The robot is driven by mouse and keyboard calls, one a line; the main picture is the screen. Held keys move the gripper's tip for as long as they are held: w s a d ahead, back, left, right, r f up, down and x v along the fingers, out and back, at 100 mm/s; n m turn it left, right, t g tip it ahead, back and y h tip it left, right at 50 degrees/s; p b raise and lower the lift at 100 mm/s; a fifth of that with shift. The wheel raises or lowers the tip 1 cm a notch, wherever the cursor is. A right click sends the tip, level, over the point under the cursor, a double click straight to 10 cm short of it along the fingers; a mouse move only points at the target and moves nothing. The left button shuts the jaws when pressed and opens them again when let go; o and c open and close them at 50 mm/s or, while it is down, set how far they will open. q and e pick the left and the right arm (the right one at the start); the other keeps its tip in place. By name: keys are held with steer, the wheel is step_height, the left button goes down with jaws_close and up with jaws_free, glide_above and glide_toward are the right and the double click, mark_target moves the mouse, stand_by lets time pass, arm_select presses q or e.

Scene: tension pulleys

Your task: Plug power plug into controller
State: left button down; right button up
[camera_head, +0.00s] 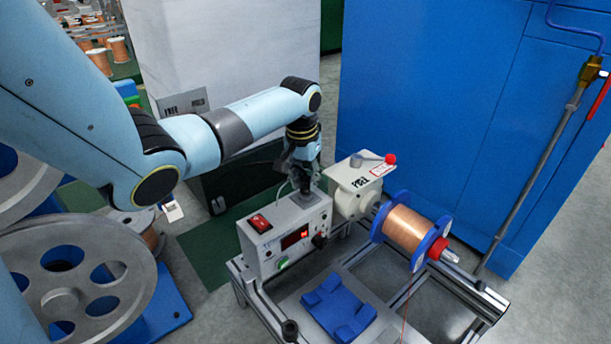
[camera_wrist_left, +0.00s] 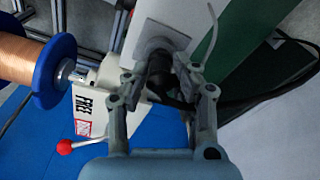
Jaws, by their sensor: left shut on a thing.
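The controller (camera_head: 285,236) is a light grey box with a red switch, a red lit display and a green button. It stands on the metal frame in the head view. My left gripper (camera_head: 306,186) points down just above the controller's rear top. In the left wrist view, my left gripper (camera_wrist_left: 158,80) is shut on the dark power plug (camera_wrist_left: 159,66). The plug points at a grey socket block on the controller (camera_wrist_left: 178,37); I cannot tell how deep it sits. A black cable (camera_wrist_left: 262,106) runs off right. My right gripper is not in view.
A white winder housing (camera_head: 352,190) with a red-knobbed lever and a copper wire spool (camera_head: 405,229) stand right of the controller. A blue bracket (camera_head: 338,308) lies in front on the metal frame (camera_head: 478,318). A blue cabinet (camera_head: 440,110) stands behind; large grey pulleys (camera_head: 85,285) are at left.

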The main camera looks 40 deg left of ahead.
arm_select(q)
steer(key=shift+p, duration=0.7)
stand_by(0.8)
steer(key=shift+f, duration=0.55)
stand_by(0.4)
steer(key=c, duration=1)
jaws_free()
steer(key=r, duration=0.4)
steer(key=s+r, duration=0.1)
steer(key=r, duration=0.7)
steer(key=shift+s+d, duration=0.2)
